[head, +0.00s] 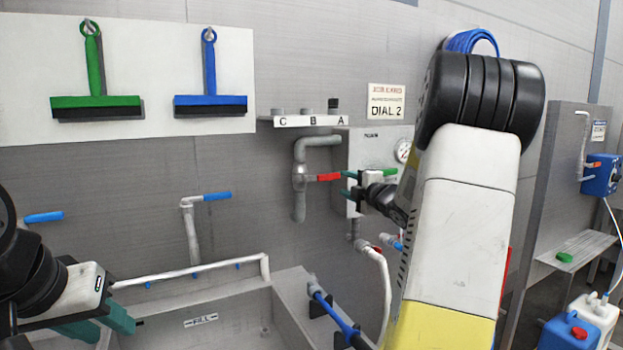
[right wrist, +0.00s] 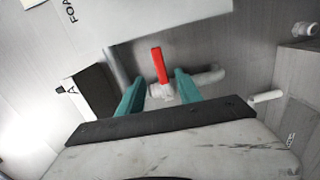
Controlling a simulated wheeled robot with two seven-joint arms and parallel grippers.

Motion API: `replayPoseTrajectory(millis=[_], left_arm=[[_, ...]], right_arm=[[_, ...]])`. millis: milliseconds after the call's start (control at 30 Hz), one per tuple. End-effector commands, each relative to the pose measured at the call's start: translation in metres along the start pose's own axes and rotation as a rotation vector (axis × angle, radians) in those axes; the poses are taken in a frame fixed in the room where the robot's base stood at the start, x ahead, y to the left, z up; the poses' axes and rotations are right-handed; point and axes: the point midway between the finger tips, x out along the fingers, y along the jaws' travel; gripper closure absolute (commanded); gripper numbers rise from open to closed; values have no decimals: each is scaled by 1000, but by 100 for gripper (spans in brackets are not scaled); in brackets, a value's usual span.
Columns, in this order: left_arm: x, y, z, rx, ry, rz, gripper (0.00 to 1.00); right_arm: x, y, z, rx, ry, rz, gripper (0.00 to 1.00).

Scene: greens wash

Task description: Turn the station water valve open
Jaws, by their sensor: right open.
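The water valve is a red lever (head: 328,177) on a grey vertical pipe (head: 299,204) on the wall. The lever sticks out sideways to the right, across the pipe. My right gripper (head: 348,183) is open just to the right of the lever's end. In the right wrist view the red lever (right wrist: 159,65) shows between and beyond the two teal fingers (right wrist: 158,93), with no clear contact. My left gripper (head: 100,325) is low at the left, by the sink, with its teal fingers apart and nothing seen between them.
A grey panel box (head: 366,150) with a gauge (head: 403,151) stands close behind my right gripper. A shelf marked C, B, A (head: 300,121) is above the valve. The sink (head: 238,308) with a white rail (head: 190,270) lies below. A white hose (head: 386,290) hangs under the box.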

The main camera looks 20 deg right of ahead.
Motion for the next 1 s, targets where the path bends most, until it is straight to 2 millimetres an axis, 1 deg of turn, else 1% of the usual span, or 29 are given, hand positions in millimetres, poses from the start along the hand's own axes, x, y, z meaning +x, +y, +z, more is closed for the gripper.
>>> replayPoseTrajectory(millis=[33, 167, 267, 400, 600, 733, 967, 1000], left_arm=[[0, 0, 0, 0, 0, 0, 64], [0, 0, 0, 0, 0, 0, 64], [0, 0, 0, 0, 0, 0, 64], [0, 0, 0, 0, 0, 0, 64], [0, 0, 0, 0, 0, 0, 64], [0, 0, 0, 0, 0, 0, 64], [0, 0, 0, 0, 0, 0, 64], [0, 0, 0, 0, 0, 0, 64]], right_arm=[[1, -2, 2, -16, 12, 9, 58], [8, -2, 2, -36, 29, 20, 58], [22, -2, 1, -34, 29, 19, 58], [46, -2, 0, -32, 29, 20, 58], [71, -1, 0, -32, 27, 18, 58], [78, 0, -1, -31, 26, 19, 58], [79, 0, 0, -31, 26, 19, 58], [79, 0, 0, -31, 26, 18, 62]])
